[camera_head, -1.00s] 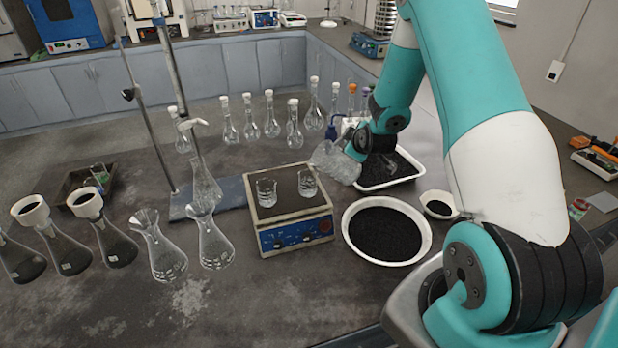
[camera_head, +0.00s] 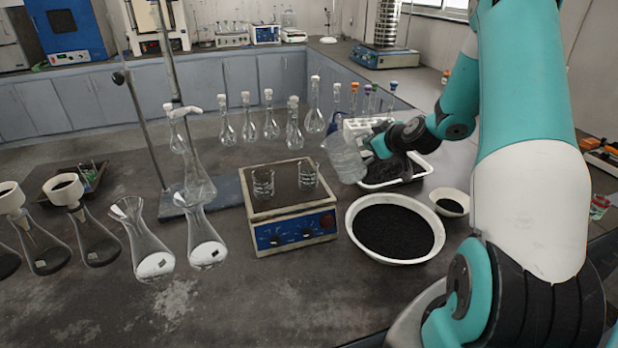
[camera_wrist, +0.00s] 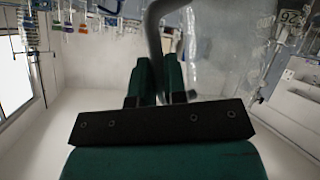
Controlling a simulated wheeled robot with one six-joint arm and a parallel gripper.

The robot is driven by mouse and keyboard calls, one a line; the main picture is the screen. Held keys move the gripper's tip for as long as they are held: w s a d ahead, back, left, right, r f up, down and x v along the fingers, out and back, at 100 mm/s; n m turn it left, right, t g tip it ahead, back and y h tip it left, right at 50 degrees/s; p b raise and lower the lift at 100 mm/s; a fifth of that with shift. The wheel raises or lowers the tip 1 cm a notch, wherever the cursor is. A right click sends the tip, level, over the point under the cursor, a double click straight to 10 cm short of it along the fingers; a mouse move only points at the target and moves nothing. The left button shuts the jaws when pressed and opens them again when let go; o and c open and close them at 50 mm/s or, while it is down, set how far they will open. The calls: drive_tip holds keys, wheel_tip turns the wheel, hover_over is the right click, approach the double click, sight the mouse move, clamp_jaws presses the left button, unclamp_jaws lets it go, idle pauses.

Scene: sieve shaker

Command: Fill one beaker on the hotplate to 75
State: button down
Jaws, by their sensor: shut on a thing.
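The hotplate (camera_head: 296,234) stands mid-table with two small clear glass beakers on its dark top, a left beaker (camera_head: 263,184) and a right beaker (camera_head: 308,176). Whether either holds liquid is hard to tell. My gripper (camera_head: 374,147) is shut on a clear glass jug (camera_head: 345,160), held slightly tilted in the air right of the hotplate, apart from both beakers. In the wrist view, my gripper's fingers (camera_wrist: 160,72) close around the jug's curved handle (camera_wrist: 153,35). The clear jug body (camera_wrist: 212,60) fills the right. Its contents are unclear.
A round white dish of black grains (camera_head: 432,249) lies right of the hotplate, with a smaller dish (camera_head: 450,212) and a white tray (camera_head: 415,179) behind. Flasks (camera_head: 205,243) and a stand (camera_head: 174,92) are left; stoppered flasks (camera_head: 294,133) stand behind. The front table is clear.

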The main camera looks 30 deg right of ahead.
drive_tip(key=shift+s+d+f+m+t+y+b, duration=0.25)
drive_tip(key=shift+d+f+m+t+y+b, duration=0.25)
drive_tip(key=shift+b, duration=0.75)
drive_tip(key=shift+s+d+f+m+t+y+b, duration=0.1)
drive_tip(key=shift+s+d+f+m+y+b, duration=0.15)
drive_tip(key=shift+d+f+b, duration=0.7)
drive_tip(key=shift+s+a+f+m+t+y+b, duration=0.15)
drive_tip(key=shift+f+m+t+y+b, duration=0.25)
drive_tip(key=shift+b, duration=1.15)
